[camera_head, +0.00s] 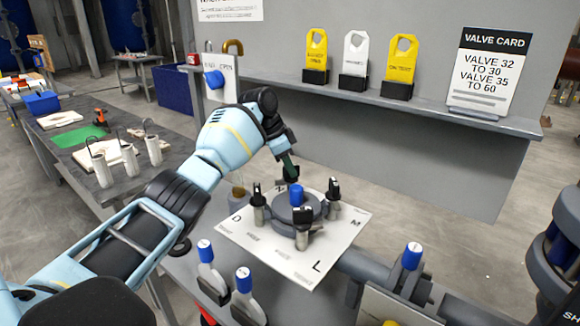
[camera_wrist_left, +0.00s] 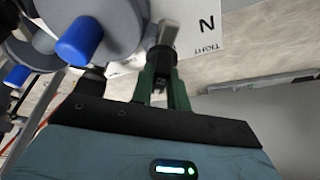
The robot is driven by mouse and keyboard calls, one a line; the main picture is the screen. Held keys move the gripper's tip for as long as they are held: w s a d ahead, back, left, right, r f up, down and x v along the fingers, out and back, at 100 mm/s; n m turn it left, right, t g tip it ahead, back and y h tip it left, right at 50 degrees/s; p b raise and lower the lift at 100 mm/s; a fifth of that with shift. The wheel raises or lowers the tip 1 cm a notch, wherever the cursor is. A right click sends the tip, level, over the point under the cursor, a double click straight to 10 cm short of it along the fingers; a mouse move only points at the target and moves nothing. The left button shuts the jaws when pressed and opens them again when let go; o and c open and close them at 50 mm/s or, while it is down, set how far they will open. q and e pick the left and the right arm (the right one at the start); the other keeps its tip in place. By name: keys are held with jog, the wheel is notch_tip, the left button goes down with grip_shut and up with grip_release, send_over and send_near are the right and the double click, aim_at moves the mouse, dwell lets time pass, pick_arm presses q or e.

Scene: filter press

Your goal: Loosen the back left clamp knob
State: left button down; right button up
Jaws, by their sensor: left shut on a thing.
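A round grey filter housing (camera_head: 297,213) with a blue cap (camera_head: 296,194) stands on a white lettered sheet (camera_head: 262,250). Black-topped clamp knobs stand around it: one at the left (camera_head: 257,192), one at the right (camera_head: 334,189), one at the front (camera_head: 304,219). My left gripper (camera_head: 291,176) reaches down behind the housing, at the back. In the left wrist view its green fingers (camera_wrist_left: 163,74) are shut on a dark clamp knob (camera_wrist_left: 161,56), near the letter N on the sheet. The fingers partly hide this knob. The blue cap also shows in the wrist view (camera_wrist_left: 79,41).
Blue-topped valves (camera_head: 206,262) stand at the table's front, with another at the right (camera_head: 411,257). A grey shelf (camera_head: 440,108) behind holds yellow and white tags and a valve card (camera_head: 489,70). A side bench (camera_head: 110,135) stands left.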

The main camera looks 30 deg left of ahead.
pick_arm(q)
jog(key=shift+f, duration=0.1)
jog(key=c, duration=1.4)
grip_release()
jog(key=shift+o, duration=0.2)
jog(key=shift+r, duration=0.2)
pick_arm(e)
jog(key=shift+f, duration=0.1)
